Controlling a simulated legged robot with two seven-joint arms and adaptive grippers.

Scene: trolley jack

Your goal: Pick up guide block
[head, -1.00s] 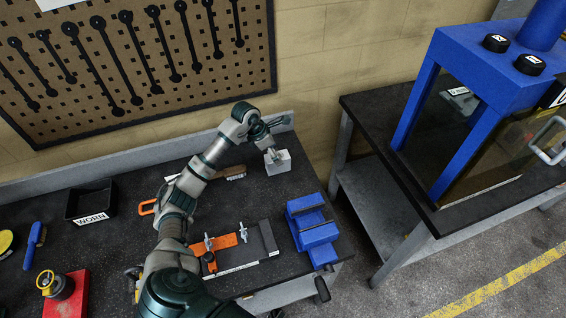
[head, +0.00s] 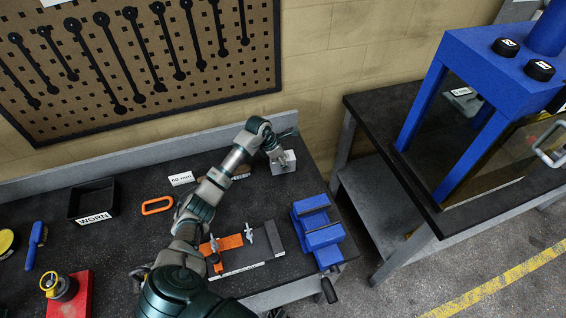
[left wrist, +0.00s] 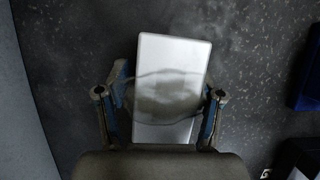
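A pale grey metal block (head: 289,160), seemingly the guide block, stands on the bench near its back right corner. My left gripper (head: 276,158) is right at this block, pointing down and partly covering it. In the left wrist view the block (left wrist: 170,85) lies between the two fingers of my left gripper (left wrist: 165,102). The fingers are spread. A gap shows between the left finger and the block, and the right finger is very close to its edge; I cannot tell whether it touches. My right gripper is not in view.
A blue vise (head: 319,230) stands at the bench's right edge, beside a fixture with an orange plate (head: 230,242). An orange handle (head: 158,206), a white label (head: 181,178) and a black WORN bin (head: 92,202) lie left of my arm. A blue press (head: 480,80) stands right.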

